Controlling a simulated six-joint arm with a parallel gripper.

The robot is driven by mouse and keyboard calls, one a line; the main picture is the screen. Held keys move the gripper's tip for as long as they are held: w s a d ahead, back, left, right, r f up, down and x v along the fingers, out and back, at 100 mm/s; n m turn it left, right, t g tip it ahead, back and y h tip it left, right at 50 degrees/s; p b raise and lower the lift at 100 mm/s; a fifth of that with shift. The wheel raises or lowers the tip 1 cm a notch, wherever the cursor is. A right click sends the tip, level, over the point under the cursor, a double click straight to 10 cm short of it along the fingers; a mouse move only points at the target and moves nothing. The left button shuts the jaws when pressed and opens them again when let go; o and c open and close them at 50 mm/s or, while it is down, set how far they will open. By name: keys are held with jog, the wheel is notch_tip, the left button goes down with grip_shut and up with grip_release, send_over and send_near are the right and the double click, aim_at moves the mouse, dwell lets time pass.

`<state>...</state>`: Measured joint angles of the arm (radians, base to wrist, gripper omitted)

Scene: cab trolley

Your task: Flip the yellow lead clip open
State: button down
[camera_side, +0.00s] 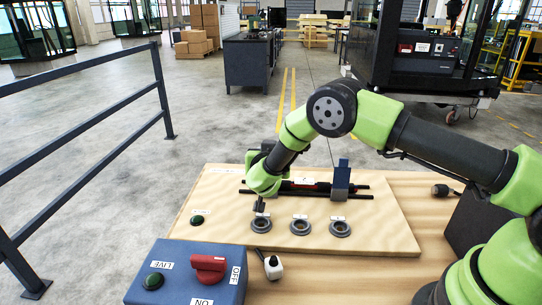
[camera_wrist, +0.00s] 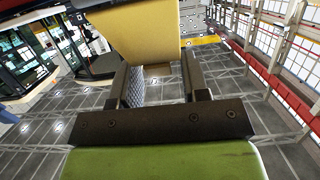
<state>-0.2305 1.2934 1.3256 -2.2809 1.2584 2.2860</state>
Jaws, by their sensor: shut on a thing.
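In the wrist view, a plain mustard-yellow piece (camera_wrist: 145,32), which I take for the yellow lead clip, fills the top middle. Its lower part narrows between the two dark fingers of my gripper (camera_wrist: 158,78). My gripper is shut on it, with the fingers still apart by its width. In the side view, my gripper (camera_side: 261,206) points down over the left part of the wooden board (camera_side: 390,225), just above the leftmost grey ring (camera_side: 261,225). The clip cannot be made out there, so its angle is unclear.
Two more grey rings (camera_side: 300,227) (camera_side: 340,229) sit to the right on the board. Behind are dark rods (camera_side: 356,196) and a blue upright block (camera_side: 341,174). A blue box with a red switch (camera_side: 208,267) stands in front, beside a small white-and-black item (camera_side: 273,267).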

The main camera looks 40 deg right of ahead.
jog(key=c, duration=1)
grip_release()
jog(key=shift+o, duration=0.2)
jog(key=shift+s+a, duration=0.1)
jog(key=v, duration=0.9)
jog(key=shift+s+a, duration=0.25)
jog(key=shift+s, duration=0.05)
jog(key=shift+r, duration=0.15)
